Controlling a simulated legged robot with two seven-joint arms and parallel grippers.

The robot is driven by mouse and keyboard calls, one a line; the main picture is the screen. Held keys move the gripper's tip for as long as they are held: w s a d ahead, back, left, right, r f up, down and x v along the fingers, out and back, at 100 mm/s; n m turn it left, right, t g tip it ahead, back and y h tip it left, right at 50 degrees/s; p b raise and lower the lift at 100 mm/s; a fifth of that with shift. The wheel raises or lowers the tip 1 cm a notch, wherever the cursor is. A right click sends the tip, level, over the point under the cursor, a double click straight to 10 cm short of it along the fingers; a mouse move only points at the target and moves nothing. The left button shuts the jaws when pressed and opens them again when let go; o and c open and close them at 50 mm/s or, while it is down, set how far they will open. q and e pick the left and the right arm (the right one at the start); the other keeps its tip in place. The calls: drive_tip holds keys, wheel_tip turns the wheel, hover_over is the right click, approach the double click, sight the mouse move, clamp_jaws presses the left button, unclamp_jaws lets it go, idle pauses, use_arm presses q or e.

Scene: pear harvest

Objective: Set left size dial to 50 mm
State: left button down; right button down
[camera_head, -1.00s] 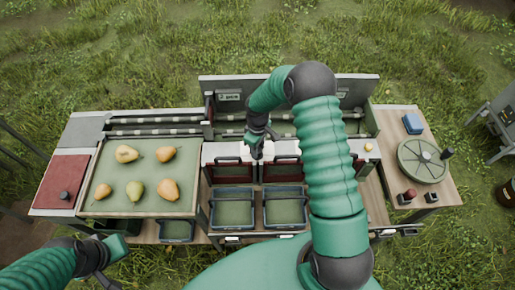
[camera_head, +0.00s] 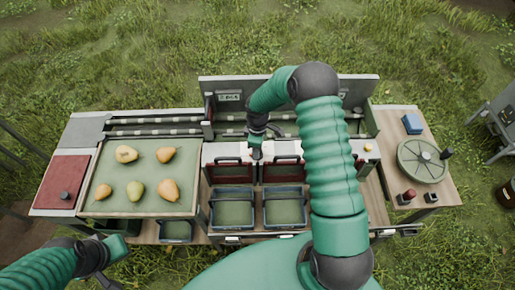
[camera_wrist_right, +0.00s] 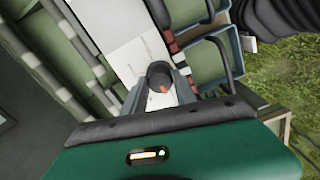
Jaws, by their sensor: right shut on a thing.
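The left size dial (camera_wrist_right: 160,76) is a dark round knob with an orange mark, on a white panel (camera_wrist_right: 125,52) in the right wrist view. My right gripper (camera_wrist_right: 162,88) is shut on the dial, with a finger on each side of it. In the head view my right gripper (camera_head: 256,150) reaches down to the white panel between the two red gates, and hides the dial there. The scale marks on the panel are too small to read. My left gripper (camera_head: 105,262) is at the lower left, away from the dial; its fingers are not clear.
A tray (camera_head: 136,206) with several pears stands at the left. Two dark bins (camera_head: 232,228) sit in front of the panel. A round green turntable (camera_head: 422,160), a red button (camera_head: 409,194) and a blue block (camera_head: 412,124) are on the right table. A grey back board (camera_head: 222,84) rises behind the dial.

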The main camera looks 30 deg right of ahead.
drive_tip(key=shift+w+r, duration=0.2)
drive_tip(key=shift+w, duration=0.15)
drive_tip(key=c, duration=1.3)
unclamp_jaws()
drive_tip(key=shift+o, duration=1.4)
drive_tip(key=shift+s+f, duration=0.15)
wheel_tip(320, 180, up, 17)
drive_tip(key=shift+f+b, duration=0.15)
drive_tip(key=shift+b, duration=1.1)
